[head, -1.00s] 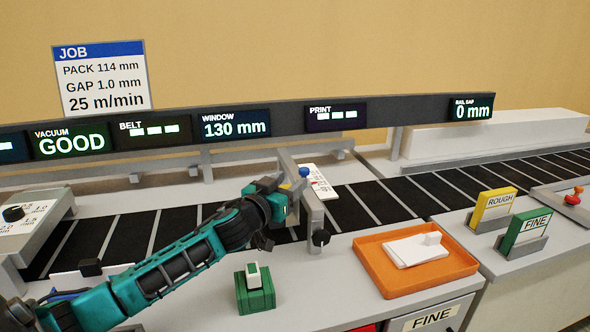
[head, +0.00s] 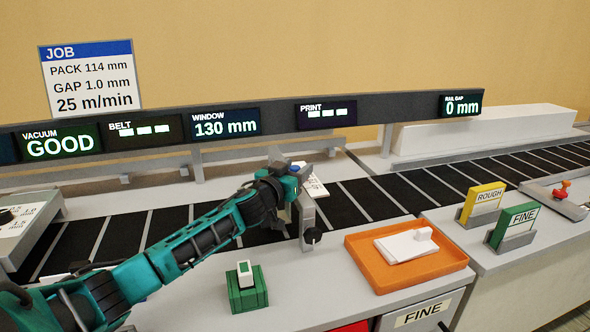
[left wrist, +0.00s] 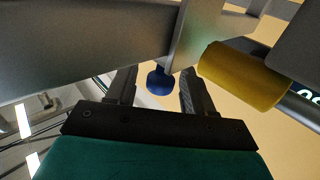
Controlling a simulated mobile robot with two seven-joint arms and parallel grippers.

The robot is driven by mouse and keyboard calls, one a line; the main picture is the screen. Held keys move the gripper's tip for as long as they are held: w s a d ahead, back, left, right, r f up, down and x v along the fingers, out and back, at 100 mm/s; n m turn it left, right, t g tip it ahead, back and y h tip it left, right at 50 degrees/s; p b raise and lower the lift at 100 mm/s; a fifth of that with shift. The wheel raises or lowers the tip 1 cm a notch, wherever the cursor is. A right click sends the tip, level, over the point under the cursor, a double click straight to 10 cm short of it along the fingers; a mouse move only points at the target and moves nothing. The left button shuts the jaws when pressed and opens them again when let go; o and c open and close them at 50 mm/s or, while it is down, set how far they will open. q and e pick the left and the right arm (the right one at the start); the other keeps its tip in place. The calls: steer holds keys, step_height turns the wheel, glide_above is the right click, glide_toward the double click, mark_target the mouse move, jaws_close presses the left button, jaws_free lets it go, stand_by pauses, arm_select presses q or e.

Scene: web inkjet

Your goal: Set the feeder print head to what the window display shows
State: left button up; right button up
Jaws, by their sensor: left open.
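The window display (head: 225,123) on the overhead rail reads 130 mm. In the left wrist view the open fingers (left wrist: 158,90) stand either side of a blue knob (left wrist: 160,80), with gaps visible on both sides. My right gripper is out of view.
The dark belt (head: 350,205) runs behind the counter. An orange tray (head: 362,262) holds a white block piece. A green switch box (head: 247,291) stands near my forearm. Yellow ROUGH (head: 483,202) and green FINE (head: 515,226) cards stand at right. A yellow cylinder (left wrist: 240,78) is beside the fingers.

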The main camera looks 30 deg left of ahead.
arm_select(q)
steer(key=shift+c, duration=0.4)
jaws_close()
